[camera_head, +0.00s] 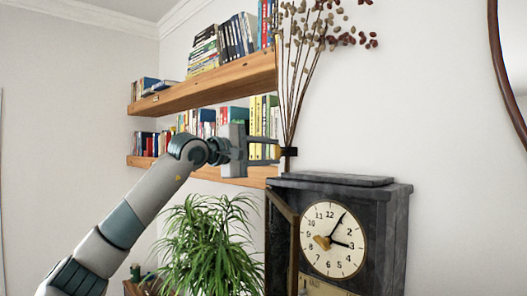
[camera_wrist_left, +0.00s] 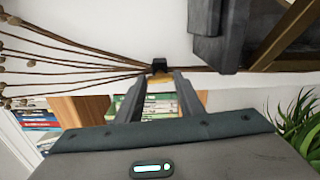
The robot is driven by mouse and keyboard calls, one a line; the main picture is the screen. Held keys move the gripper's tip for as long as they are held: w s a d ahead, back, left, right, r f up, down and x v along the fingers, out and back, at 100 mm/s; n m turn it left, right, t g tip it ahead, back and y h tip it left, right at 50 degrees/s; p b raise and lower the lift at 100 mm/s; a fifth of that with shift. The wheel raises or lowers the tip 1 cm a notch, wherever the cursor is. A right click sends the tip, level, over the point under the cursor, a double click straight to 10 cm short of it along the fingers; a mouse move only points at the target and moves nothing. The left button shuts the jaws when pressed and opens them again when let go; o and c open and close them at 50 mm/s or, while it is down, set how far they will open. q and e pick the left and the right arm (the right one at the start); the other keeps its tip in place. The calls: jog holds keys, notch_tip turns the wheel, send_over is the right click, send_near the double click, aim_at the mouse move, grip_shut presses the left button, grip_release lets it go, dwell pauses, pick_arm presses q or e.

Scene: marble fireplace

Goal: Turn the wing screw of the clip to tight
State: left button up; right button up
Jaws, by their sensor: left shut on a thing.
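The dark clip (camera_head: 291,152) sits around the thin brown stems of a dried branch (camera_head: 293,95), just above the clock. It also shows as a small black block in the left wrist view (camera_wrist_left: 159,65). My left gripper (camera_head: 279,152) reaches in from the left, level with the clip, with its fingertips at the clip's near side. In the left wrist view the two fingers (camera_wrist_left: 162,77) come together at the clip, shut on its wing screw. The screw is too small and covered to make out, so its angle cannot be told. My right gripper is out of view.
A dark clock (camera_head: 333,238) with an open door stands just below the clip. Wooden shelves with books (camera_head: 205,95) are behind my left arm. A green plant (camera_head: 210,250) is below it. A round-edged frame (camera_head: 505,70) hangs at the right; the wall between is bare.

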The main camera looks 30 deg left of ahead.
pick_arm(q)
jog(key=shift+s+a+r+m, duration=0.1)
jog(key=shift+a+r+m, duration=0.1)
jog(key=shift+r+m, duration=0.25)
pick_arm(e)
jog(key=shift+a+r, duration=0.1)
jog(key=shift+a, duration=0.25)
pick_arm(q)
jog(key=shift+r, duration=0.1)
jog(key=o, duration=1.1)
jog(key=shift+c, duration=0.2)
jog(key=shift+f, duration=0.3)
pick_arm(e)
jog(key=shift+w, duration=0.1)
pick_arm(q)
jog(key=shift+f, duration=0.1)
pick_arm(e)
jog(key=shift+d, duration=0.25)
